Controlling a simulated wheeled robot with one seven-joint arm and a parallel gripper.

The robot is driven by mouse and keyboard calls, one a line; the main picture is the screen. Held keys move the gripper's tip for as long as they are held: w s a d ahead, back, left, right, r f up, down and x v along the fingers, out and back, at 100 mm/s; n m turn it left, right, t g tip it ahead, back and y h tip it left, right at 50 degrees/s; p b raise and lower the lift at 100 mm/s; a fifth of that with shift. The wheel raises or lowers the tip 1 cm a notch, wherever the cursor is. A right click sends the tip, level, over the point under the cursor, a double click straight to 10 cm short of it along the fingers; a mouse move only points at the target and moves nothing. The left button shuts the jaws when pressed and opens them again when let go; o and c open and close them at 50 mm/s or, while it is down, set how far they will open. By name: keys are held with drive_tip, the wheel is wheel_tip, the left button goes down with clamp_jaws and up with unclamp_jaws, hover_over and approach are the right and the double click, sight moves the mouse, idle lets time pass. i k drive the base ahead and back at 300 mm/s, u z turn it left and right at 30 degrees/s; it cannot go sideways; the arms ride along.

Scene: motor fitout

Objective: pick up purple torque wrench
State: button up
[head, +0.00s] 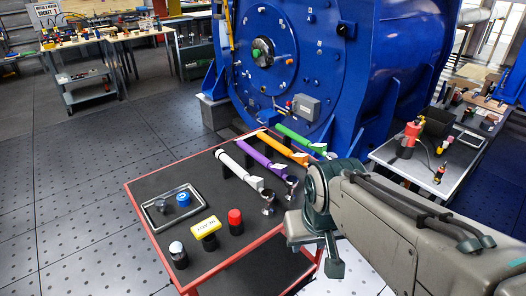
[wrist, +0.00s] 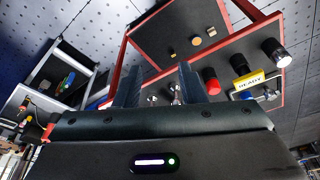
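The purple torque wrench (head: 260,161) lies on the dark top of a red-framed cart (head: 178,161) in the head view, between a white wrench (head: 238,171) and an orange wrench (head: 282,147). Its metal head end points toward my arm. My gripper (wrist: 159,86) shows in the wrist view with its two dark fingers apart and nothing held between them. Small metal ends (wrist: 174,92) show between and beyond the fingers; I cannot tell whose wrench they belong to. The purple handle is not clearly visible in the wrist view. In the head view my arm is right of the wrenches.
A green wrench (head: 300,138) lies beyond the orange one. A large blue motor (head: 390,60) stands close behind. Open floor lies left.

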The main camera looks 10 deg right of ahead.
sight(291, 182)
drive_tip(key=i, duration=0.4)
drive_tip(key=k, duration=1.35)
drive_tip(key=z, duration=0.7)
drive_tip(key=i, duration=1.35)
drive_tip(key=u, duration=0.65)
drive_tip(key=i, duration=0.6)
drive_tip(key=u, duration=0.65)
